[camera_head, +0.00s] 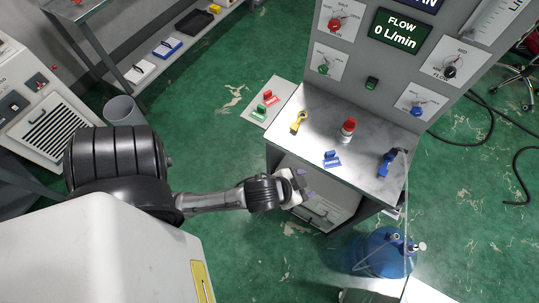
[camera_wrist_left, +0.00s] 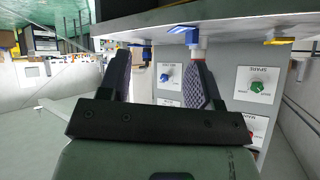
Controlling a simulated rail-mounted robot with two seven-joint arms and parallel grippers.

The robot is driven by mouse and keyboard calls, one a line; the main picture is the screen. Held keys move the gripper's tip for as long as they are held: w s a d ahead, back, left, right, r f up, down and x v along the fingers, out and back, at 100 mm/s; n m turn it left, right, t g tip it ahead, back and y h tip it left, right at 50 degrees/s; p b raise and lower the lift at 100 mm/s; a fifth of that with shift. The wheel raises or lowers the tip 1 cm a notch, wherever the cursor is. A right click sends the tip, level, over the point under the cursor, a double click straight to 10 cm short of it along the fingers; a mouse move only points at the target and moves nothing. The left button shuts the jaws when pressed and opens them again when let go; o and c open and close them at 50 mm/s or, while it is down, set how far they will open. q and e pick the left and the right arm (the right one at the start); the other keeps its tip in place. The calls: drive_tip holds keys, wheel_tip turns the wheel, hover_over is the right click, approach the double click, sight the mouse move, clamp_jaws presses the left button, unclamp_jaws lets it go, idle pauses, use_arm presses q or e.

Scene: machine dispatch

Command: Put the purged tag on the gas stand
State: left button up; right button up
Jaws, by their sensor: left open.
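The gas stand (camera_head: 370,181) has a grey metal top and an upright panel with dials. A blue tag-like piece (camera_head: 331,159) lies near the top's front edge, and a yellow one (camera_head: 299,122) lies at the left. A red piece (camera_head: 269,96) and a green piece (camera_head: 258,112) sit on a side plate (camera_head: 282,91). No label shows which is the purged tag. My left gripper (camera_head: 303,185) is at the stand's front edge, open. In the left wrist view, nothing is between its fingers (camera_wrist_left: 158,78); the blue piece (camera_wrist_left: 184,33) appears beyond them.
A blue fitting with a hose (camera_head: 388,164) is at the right edge. A blue cylinder (camera_head: 381,252) stands on the floor at front right. A grey bin (camera_head: 124,110) stands at left. Green floor lies open between.

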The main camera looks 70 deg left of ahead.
use_arm(q)
drive_tip(key=s+f+g, duration=0.2)
drive_tip(key=s+g, duration=0.1)
drive_tip(key=s, duration=0.3)
drive_tip(key=s+d+f+m+g+h, duration=0.1)
drive_tip(key=s+f+g, duration=0.2)
drive_tip(key=s, duration=0.2)
drive_tip(key=shift+s+d+g+h, duration=0.2)
drive_tip(key=shift+s+g+h, duration=0.1)
drive_tip(key=shift+s, duration=0.1)
drive_tip(key=shift+r, duration=0.1)
wheel_tip(320, 180, up, 25)
drive_tip(key=p, duration=2.5)
drive_tip(key=shift+r, duration=0.15)
